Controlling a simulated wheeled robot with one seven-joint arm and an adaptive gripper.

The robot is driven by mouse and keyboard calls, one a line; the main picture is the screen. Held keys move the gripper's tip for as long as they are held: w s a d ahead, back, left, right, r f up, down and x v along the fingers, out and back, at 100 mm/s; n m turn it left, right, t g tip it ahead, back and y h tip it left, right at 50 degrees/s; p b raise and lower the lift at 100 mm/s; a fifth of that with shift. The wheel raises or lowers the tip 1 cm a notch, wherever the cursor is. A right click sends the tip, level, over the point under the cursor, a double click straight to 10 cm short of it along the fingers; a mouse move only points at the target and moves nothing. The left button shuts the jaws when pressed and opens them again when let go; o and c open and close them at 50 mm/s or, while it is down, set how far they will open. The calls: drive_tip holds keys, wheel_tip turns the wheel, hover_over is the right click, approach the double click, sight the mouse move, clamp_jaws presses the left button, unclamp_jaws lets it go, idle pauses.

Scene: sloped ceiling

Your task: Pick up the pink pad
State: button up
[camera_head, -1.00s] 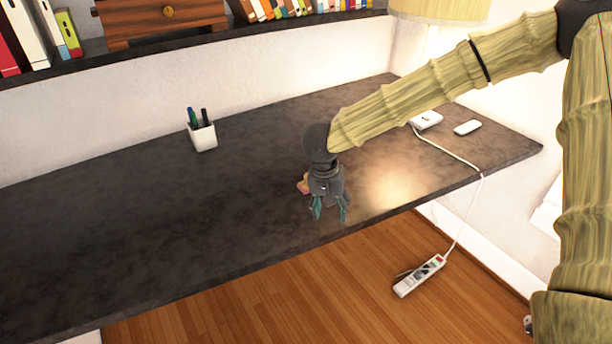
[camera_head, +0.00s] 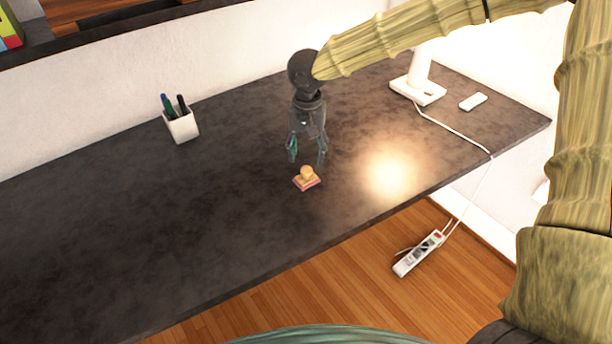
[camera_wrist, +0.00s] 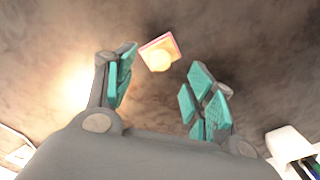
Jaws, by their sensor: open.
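The pink pad (camera_head: 307,184) lies on the dark desk, with a rounded tan knob on top that covers much of it. In the wrist view the pad (camera_wrist: 174,42) is ahead of the fingertips, near the top middle, with only its pink edge and part of its face clear of the knob. My gripper (camera_head: 307,156) is open and empty, above the desk and just behind the pad in the head view. Its teal-padded fingers (camera_wrist: 158,82) are spread in the wrist view, and the pad is beyond them, apart from both.
A white pen cup (camera_head: 181,127) stands at the back left of the desk (camera_head: 120,210). A white lamp base (camera_head: 417,91) and a small white remote-like object (camera_head: 473,102) are at the right. A power strip (camera_head: 419,253) is on the wooden floor. The desk around the pad is clear.

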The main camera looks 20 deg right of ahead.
sight(306, 169)
drive_tip(key=f, duration=0.1)
drive_tip(key=w+f, duration=0.1)
drive_tip(key=f, duration=0.1)
drive_tip(key=shift+s+f, duration=0.2)
drive_tip(key=shift+f, duration=0.2)
wheel_tip(306, 169, down, 4)
drive_tip(key=shift+w+r+p, duration=0.15)
drive_tip(key=shift+r+p, duration=0.1)
drive_tip(key=shift+p, duration=0.05)
drive_tip(key=shift+f, duration=0.25)
drive_tip(key=c, duration=1.1)
